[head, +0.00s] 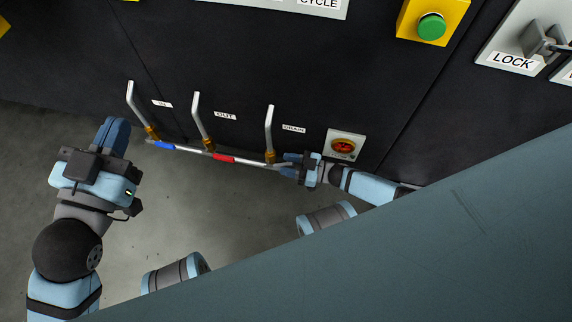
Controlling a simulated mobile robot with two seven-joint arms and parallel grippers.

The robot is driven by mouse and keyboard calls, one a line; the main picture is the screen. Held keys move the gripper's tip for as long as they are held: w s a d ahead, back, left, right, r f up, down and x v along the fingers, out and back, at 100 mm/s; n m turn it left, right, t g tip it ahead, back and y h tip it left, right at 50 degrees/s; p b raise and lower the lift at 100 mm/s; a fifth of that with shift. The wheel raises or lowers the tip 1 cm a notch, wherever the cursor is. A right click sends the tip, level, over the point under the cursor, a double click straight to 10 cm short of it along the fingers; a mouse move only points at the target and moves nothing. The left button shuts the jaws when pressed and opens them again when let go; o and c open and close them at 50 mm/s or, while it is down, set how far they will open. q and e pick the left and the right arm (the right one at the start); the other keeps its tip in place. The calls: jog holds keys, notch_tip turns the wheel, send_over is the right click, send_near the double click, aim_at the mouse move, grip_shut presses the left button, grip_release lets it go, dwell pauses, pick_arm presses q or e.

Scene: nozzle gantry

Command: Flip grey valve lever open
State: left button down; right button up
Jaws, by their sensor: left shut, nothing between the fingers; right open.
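Three metallic grey valve levers stand up in a row on the black panel. They are the lever by the IN label (133,103), the lever by the OUT label (198,115) and the lever by the DRAIN label (269,125). Each rises from a brass valve body on a pipe (188,150) with a blue band and a red band. My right gripper (287,165) is open at the right end of the pipe, close to the DRAIN lever's brass base; contact cannot be told. My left gripper (118,122) is shut and empty, left of and below the IN lever.
A red rotary knob (344,147) on a pale plate sits just above my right wrist. A green button (431,26) on a yellow box and a LOCK plate (511,62) are at upper right. Grey floor (235,210) is open below the pipe.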

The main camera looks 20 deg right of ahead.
jog(key=shift+w+a, duration=0.25)
jog(key=shift+a, duration=0.15)
jog(key=shift+c, duration=0.2)
grip_shut()
